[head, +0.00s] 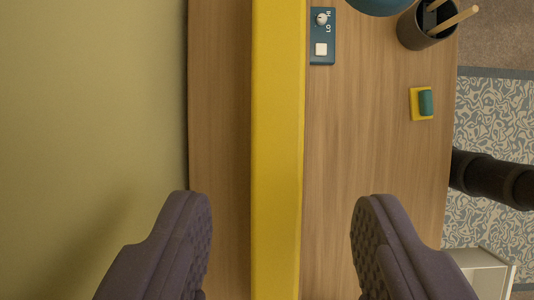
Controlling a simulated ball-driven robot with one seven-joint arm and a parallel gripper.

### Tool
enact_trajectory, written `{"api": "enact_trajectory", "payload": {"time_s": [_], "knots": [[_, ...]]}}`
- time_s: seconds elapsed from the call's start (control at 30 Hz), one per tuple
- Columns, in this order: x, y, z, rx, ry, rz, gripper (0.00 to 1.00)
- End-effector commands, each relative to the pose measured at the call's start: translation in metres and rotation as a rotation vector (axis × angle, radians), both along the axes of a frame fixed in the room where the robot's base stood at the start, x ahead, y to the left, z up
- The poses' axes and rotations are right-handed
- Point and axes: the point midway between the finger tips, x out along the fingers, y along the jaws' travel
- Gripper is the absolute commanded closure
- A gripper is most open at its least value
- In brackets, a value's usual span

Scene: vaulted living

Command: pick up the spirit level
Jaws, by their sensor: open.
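A long yellow bar, which looks like the spirit level (277,150), runs up and down the head view on a wooden surface. Both its ends lie outside the picture, and no vial shows. My gripper (280,215) is open, with one dark finger on each side of the bar. The fingers are apart from the bar, with bare wood showing between. I cannot tell how high the fingers are above the wood.
The wooden surface (370,130) ends at a plain wall (90,110) on the left. A blue control panel (321,35) lies right of the bar. A dark cup with sticks (413,32) and a yellow-and-green block (424,103) sit near the right edge. A patterned rug (490,115) lies beyond.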

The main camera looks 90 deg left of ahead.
Motion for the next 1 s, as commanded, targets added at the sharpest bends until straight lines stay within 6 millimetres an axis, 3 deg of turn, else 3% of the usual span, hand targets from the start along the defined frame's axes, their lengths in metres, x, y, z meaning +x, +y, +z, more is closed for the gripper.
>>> {"api": "enact_trajectory", "payload": {"time_s": [0.3,0.57,0.8,1.0], "knots": [[0.005,-0.017,-0.041,0.001,0.000,0.001,0.47],[0.006,-0.018,-0.045,0.001,-0.001,0.002,0.47],[0.006,-0.018,-0.045,0.001,-0.002,0.002,1.00],[0.006,-0.018,-0.045,0.001,-0.002,0.002,1.00]]}}
